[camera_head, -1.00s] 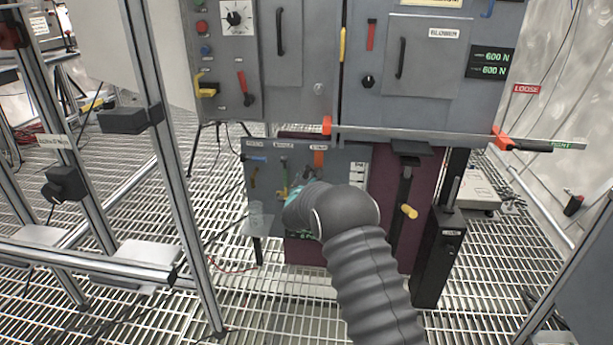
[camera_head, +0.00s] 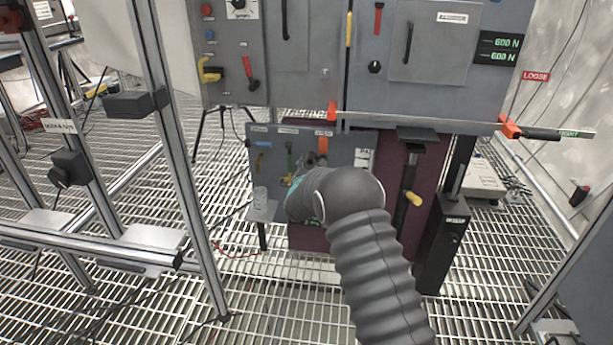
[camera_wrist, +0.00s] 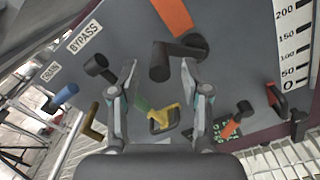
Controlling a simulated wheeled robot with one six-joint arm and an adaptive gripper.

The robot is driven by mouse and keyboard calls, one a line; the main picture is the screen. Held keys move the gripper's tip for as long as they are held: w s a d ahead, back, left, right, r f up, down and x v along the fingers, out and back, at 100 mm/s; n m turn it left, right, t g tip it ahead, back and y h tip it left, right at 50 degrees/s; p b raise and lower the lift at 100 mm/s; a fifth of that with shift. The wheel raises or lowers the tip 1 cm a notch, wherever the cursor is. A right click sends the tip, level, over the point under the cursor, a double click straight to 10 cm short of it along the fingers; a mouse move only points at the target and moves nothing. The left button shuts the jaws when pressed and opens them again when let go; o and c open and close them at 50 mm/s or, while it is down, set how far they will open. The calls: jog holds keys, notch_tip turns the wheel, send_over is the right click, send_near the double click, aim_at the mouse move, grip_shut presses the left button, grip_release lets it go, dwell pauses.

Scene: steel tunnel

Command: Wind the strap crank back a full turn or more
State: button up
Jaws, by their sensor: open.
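The crank's dark cylindrical knob (camera_wrist: 160,62) stands out toward the camera in the wrist view, joined to a dark round hub (camera_wrist: 194,46) beside the lower end of an orange strap (camera_wrist: 174,14). My gripper (camera_wrist: 158,68) is open, with one finger on each side of the knob. I cannot tell whether either finger touches it. In the head view the orange strap (camera_head: 322,142) shows on the low grey panel (camera_head: 265,205). My dark ribbed arm covers much of that panel and hides most of the gripper there.
Close around the gripper in the wrist view are a yellow loop handle (camera_wrist: 164,119), a black knob (camera_wrist: 96,65), a brown lever (camera_wrist: 93,120) and an orange-handled lever (camera_wrist: 232,125).

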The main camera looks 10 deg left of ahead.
jog(key=s, duration=1)
jog(key=shift+a, duration=0.2)
jog(key=shift+s, duration=0.15)
